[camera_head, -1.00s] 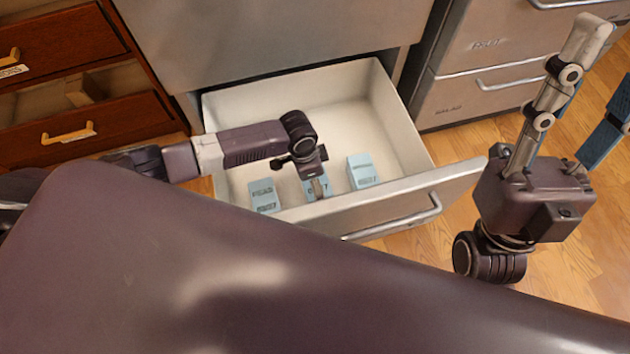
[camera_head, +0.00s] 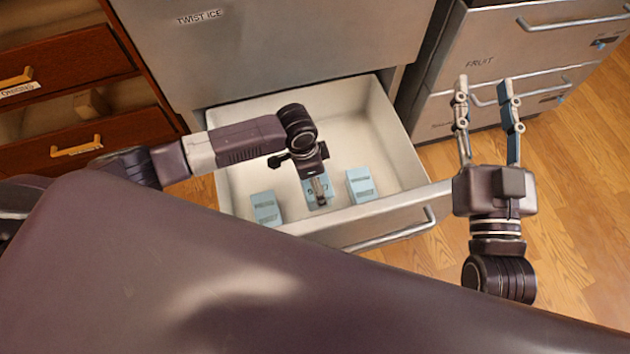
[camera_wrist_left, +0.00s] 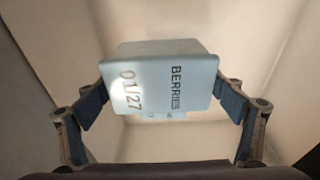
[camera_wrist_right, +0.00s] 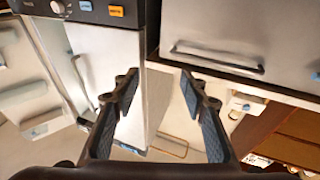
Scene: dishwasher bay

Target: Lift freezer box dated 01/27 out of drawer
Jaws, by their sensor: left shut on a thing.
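The light blue freezer box (camera_wrist_left: 165,80) reads "BERRIES" and "01/27" in the left wrist view, between the two pads of my left gripper (camera_wrist_left: 168,98). My left gripper (camera_head: 320,196) is shut on it, inside the open drawer (camera_head: 350,93). In the head view the same box (camera_head: 316,188) is partly hidden behind the gripper; I cannot tell there whether it is clear of the drawer floor. My right gripper (camera_head: 484,95) is open and empty, raised to the right of the drawer. It also shows open in the right wrist view (camera_wrist_right: 158,85).
Two other light blue boxes stand in the drawer, one to the left (camera_head: 266,208) and one to the right (camera_head: 361,185) of the held box. The drawer's front wall and handle (camera_head: 392,232) lie nearest me. A wooden cabinet (camera_head: 60,70) stands left; steel drawers (camera_head: 500,60) stand right.

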